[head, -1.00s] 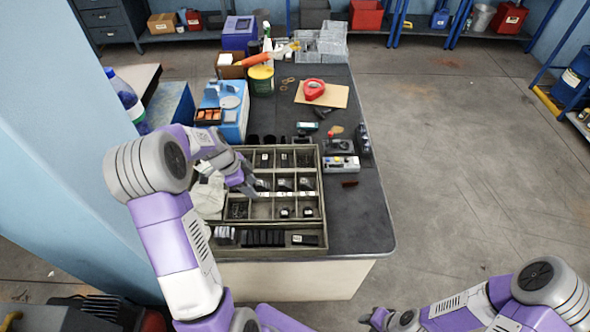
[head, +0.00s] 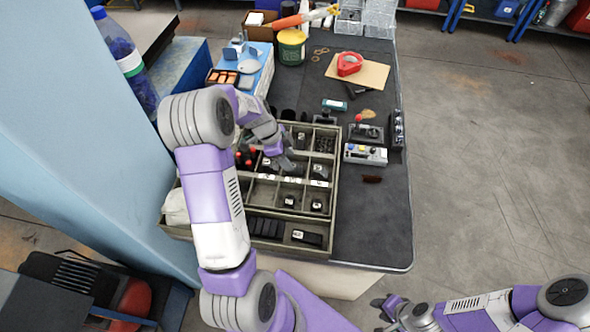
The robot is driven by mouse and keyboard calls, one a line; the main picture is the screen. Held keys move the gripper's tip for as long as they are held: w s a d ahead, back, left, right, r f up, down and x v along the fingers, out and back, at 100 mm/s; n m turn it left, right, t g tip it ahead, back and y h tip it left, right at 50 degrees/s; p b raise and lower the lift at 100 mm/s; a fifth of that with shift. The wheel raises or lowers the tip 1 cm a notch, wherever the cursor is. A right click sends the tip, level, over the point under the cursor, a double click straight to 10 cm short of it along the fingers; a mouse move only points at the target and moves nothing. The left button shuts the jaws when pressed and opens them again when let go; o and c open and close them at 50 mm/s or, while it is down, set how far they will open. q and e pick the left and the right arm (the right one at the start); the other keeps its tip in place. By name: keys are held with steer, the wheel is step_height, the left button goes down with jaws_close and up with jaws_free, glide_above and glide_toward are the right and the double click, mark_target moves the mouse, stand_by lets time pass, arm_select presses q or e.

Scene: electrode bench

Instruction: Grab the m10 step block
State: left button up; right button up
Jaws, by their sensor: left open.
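A grey-green compartment tray (head: 337,200) on the bench holds several small black blocks with white labels. One block (head: 320,171) lies in a right-hand compartment, and another (head: 317,205) lies in the compartment in front of it. A longer dark block (head: 306,237) lies in the front trough. The labels are too small to read, so I cannot tell which is the m10 step block. My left gripper (head: 286,165) is open over the tray's middle column. My forearm hides the tray's left part. My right gripper (head: 384,307) is low at the bottom, away from the bench; its jaws are unclear.
A grey device with a joystick (head: 366,133) and a control box (head: 365,154) stand right of the tray. A red tape dispenser (head: 349,64) lies on cardboard behind. A yellow-green tub (head: 291,47) and blue box (head: 240,75) stand at the back left. The bench's right front is clear.

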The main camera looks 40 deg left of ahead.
mark_target(295, 165)
arm_select(q)
steer(key=x, duration=0.5)
steer(key=shift+w+d+r+b, duration=0.15)
steer(key=shift+d+b, duration=0.1)
steer(key=shift+b, duration=0.15)
jaws_close()
